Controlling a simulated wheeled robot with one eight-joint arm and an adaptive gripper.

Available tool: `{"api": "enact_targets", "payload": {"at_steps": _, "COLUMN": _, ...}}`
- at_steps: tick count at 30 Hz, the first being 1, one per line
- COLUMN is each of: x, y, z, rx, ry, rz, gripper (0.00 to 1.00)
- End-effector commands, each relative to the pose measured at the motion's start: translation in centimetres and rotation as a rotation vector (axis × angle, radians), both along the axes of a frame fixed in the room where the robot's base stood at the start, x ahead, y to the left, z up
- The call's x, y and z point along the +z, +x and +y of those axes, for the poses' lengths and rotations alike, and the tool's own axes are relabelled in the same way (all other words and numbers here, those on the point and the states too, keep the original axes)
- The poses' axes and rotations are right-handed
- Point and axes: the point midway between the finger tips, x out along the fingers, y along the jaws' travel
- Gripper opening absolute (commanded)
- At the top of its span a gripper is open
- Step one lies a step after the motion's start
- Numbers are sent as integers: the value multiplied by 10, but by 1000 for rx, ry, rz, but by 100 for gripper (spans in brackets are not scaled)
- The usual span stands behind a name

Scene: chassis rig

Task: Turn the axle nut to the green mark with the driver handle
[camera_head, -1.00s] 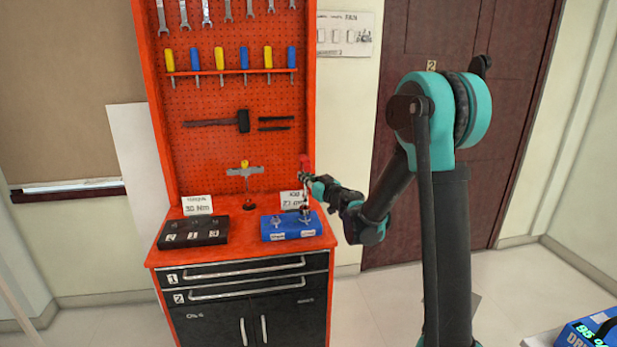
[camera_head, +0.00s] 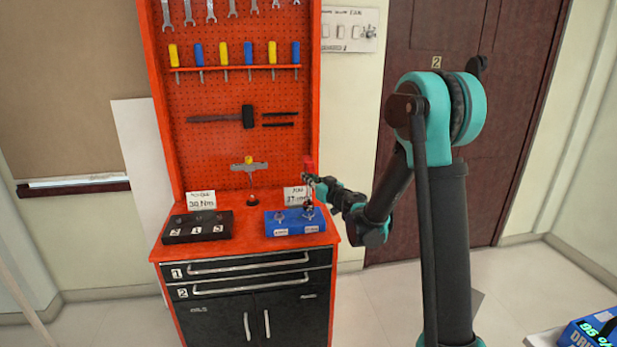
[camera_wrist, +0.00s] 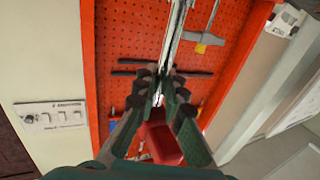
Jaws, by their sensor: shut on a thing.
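The driver handle (camera_head: 309,163) is red at its top and stands about upright over the right part of a blue block (camera_head: 283,230) on the bench. My gripper (camera_head: 309,181) is shut on the driver below the red part. In the wrist view the red part (camera_wrist: 160,142) shows between the two dark fingers (camera_wrist: 162,88). The driver's lower end meets or hides the right-hand fitting on the block; I cannot tell if it is seated. A small metal fitting (camera_head: 279,216) stands on the block's left part. The axle nut and green mark cannot be made out.
A black block (camera_head: 197,226) with numbered labels sits left on the red bench (camera_head: 250,249). Tools hang on the red pegboard (camera_head: 220,95). White signs (camera_head: 201,200) stand behind the blocks.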

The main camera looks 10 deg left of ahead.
Motion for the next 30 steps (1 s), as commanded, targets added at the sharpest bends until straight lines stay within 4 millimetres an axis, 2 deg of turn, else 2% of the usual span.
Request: {"api": "enact_targets", "payload": {"at_steps": 30, "x": -23, "y": 0, "z": 0, "rx": 0, "ry": 0, "rz": 0, "gripper": 0}}
